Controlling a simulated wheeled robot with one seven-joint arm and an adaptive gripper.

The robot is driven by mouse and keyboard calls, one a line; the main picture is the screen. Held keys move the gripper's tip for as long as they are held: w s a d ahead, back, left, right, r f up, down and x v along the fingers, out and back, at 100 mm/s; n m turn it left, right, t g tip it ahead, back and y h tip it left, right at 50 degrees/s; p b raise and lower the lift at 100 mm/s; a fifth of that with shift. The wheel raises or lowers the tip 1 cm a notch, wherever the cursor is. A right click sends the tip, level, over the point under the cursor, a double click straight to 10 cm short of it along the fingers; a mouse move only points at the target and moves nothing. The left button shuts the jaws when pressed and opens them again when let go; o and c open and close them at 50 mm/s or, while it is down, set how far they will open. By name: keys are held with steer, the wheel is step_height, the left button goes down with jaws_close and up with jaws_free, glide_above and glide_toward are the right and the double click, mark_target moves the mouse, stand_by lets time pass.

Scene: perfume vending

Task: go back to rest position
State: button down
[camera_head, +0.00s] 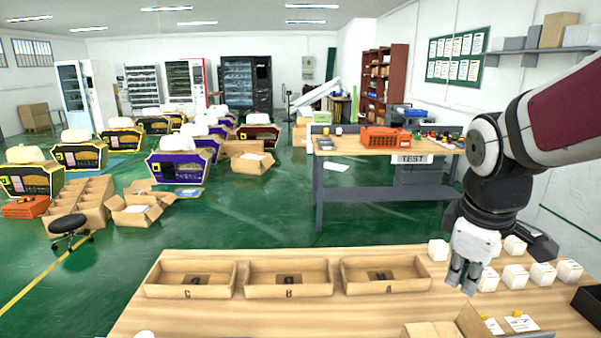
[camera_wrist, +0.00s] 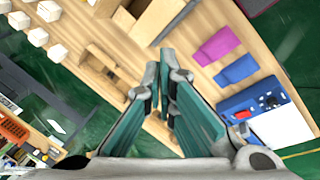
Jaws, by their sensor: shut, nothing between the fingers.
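My gripper (camera_head: 463,277) hangs at the right end of the wooden table in the head view, above the table near several white boxes (camera_head: 514,277). My arm comes in from the upper right. In the wrist view my gripper (camera_wrist: 164,62) shows as two teal-padded fingers whose tips lie close together. It is shut and nothing is held between the fingers. Three open wooden trays, marked C (camera_head: 190,290), B (camera_head: 288,291) and A (camera_head: 386,285), stand in a row to the left of my gripper. Each has a small dark patch inside.
An open cardboard box (camera_head: 433,329) stands at the table's front edge. A black bin (camera_head: 587,305) is at the right. In the wrist view, magenta (camera_wrist: 216,45) and blue (camera_wrist: 236,70) pieces lie on the wood. A workbench with an orange crate (camera_head: 386,138) stands behind.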

steer(key=s+a+r+m+t, duration=0.1)
steer(key=s+a+r+m, duration=0.1)
steer(key=s, duration=0.4)
steer(key=s+a+r+m+t+y, duration=0.1)
steer(key=s+a+r+m, duration=0.1)
steer(key=s+a+m, duration=0.2)
steer(key=s+m, duration=0.2)
steer(key=shift+s+a+r+m+t+y, duration=0.15)
steer(key=shift+s+a+m+t+y, duration=0.15)
steer(key=shift+m+t, duration=0.1)
steer(key=shift+w, duration=0.15)
